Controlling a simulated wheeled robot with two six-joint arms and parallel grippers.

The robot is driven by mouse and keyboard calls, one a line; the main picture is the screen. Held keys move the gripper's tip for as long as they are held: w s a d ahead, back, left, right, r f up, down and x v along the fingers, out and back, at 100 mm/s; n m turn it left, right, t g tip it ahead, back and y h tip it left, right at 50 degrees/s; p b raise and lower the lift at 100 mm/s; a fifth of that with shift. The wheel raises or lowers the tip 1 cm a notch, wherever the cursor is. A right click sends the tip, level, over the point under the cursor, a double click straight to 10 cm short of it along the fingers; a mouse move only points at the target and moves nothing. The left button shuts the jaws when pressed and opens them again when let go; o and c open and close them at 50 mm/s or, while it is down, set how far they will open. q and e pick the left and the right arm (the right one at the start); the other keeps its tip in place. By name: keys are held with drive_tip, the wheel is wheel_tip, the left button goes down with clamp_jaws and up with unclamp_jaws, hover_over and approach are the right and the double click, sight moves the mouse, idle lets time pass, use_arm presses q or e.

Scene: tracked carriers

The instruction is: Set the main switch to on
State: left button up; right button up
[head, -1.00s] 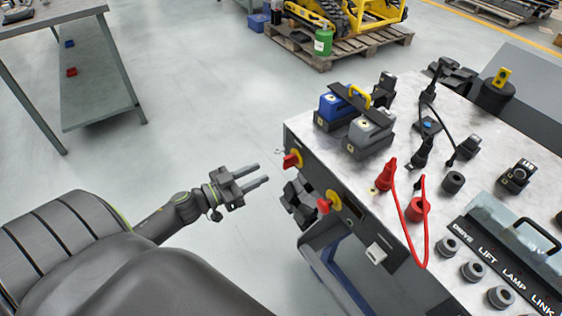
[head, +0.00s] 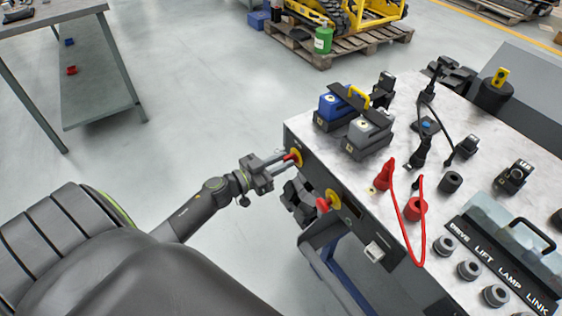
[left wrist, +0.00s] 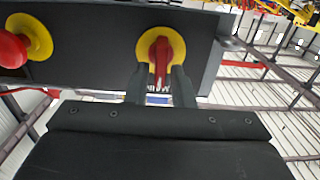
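The main switch is a red rotary handle on a yellow disc (head: 298,157), on the side panel of the bench at its near left corner. It also shows in the left wrist view (left wrist: 160,58), where the handle stands upright in the picture. My left gripper (head: 287,160) is at the switch. In the left wrist view its two fingers (left wrist: 158,84) lie one on each side of the handle, with a gap still visible. Contact with the handle cannot be told. My right gripper is in neither view.
A red mushroom button on yellow (head: 325,203) sits beside the switch on the same panel, also in the wrist view (left wrist: 12,48). Battery blocks (head: 367,138), a red cable (head: 397,215) and plugs stand on the bench top (head: 470,110).

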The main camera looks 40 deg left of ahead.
use_arm(q)
clamp_jaws()
